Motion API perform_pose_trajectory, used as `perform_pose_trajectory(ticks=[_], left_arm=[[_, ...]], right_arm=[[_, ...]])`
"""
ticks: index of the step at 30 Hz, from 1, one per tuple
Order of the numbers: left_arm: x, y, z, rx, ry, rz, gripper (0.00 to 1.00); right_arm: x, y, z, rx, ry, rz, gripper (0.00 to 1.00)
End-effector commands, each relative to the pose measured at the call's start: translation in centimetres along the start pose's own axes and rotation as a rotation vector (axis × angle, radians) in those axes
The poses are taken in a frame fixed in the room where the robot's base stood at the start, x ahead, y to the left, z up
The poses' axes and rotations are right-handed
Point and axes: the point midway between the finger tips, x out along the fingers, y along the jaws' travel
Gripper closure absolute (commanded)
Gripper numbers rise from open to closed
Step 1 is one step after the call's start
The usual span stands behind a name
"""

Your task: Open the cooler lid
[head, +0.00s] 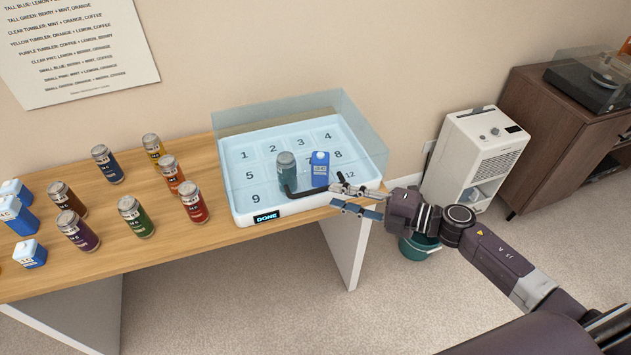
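The cooler is a white tray (243,216) with numbered cells and a "DONE" label, on the wooden table. Its clear lid (362,118) has transparent walls standing above the tray and appears to cover it. A dark bar handle (307,192) runs along the lid's front. Inside are a grey-green can (286,166) and a blue carton (320,170). My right gripper (335,196) is at the tray's front right, by the handle's right end. Its fingers are apart with nothing seen between them; contact with the handle cannot be told. My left gripper is out of view.
Several coloured cans, including a red one (193,202), and blue cartons (19,218) stand left of the cooler. A white appliance (470,157) and a brown cabinet (556,140) stand to the right. A teal bucket (419,250) is on the floor below my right arm.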

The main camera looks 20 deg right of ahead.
Motion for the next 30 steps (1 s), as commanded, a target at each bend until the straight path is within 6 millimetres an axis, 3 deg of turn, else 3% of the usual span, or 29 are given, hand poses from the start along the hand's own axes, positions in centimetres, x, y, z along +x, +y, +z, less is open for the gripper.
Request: perform_pose_trajectory(ticks=[8,14,22,30], left_arm=[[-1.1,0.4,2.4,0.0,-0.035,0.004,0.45],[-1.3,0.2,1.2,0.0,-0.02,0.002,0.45],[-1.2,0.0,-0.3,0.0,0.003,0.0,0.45],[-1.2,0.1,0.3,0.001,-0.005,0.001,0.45]], right_arm=[[4.6,0.3,0.1,0.003,-0.002,0.004,0.73],[6.2,0.2,0.1,0.003,-0.003,0.003,0.73],[6.4,0.1,0.1,0.003,-0.003,0.002,0.73],[6.3,0.1,0.1,0.003,-0.004,0.002,1.0]])
